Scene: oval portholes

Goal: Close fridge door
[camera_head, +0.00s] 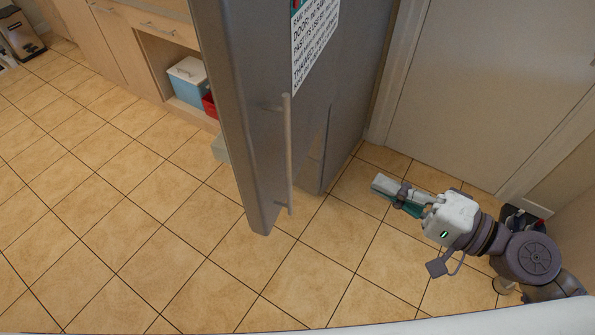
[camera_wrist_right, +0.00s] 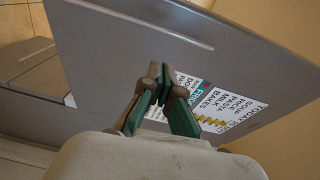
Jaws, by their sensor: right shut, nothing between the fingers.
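The grey fridge door (camera_head: 245,110) stands open in the head view, swung out toward me. Its long vertical handle (camera_head: 288,155) is on the face turned to the right. A printed menu sign (camera_head: 313,40) is on the same face. The grey fridge body (camera_head: 350,90) is behind it. My right gripper (camera_head: 378,184) is shut and empty, to the right of the door and apart from it in the head view. In the right wrist view the gripper (camera_wrist_right: 160,80) is in front of the door panel (camera_wrist_right: 110,50) and sign (camera_wrist_right: 210,100); contact cannot be told. My left gripper is not in view.
Wooden cabinets (camera_head: 95,40) line the back left, with a blue and white box (camera_head: 188,80) and a red container (camera_head: 210,105) on a low shelf. A closed pale room door (camera_head: 480,90) is at right. The tiled floor (camera_head: 100,220) at left is clear.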

